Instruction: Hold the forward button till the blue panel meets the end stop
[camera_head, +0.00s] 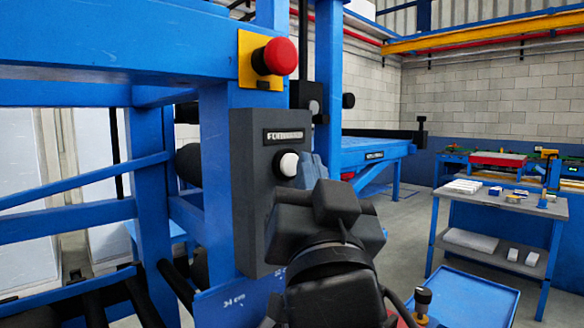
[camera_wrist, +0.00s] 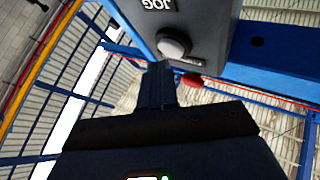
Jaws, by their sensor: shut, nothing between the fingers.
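The white forward button (camera_head: 288,164) sits on a dark grey control box (camera_head: 262,205), under a label that seems to read FORWARD. My gripper (camera_head: 311,168) is shut and empty, its fingertips just right of the button in the head view. In the wrist view the closed fingertips (camera_wrist: 158,72) lie just below the pale round button (camera_wrist: 173,43). I cannot tell whether they touch it. A blue sheet with white markings (camera_head: 232,302) shows low beside the frame; I cannot tell whether it is the blue panel. I cannot pick out the end stop for certain.
A red mushroom button (camera_head: 276,57) on a yellow plate is above the control box. Blue frame beams (camera_head: 110,50) fill the left. A blue table (camera_head: 365,152) stands behind.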

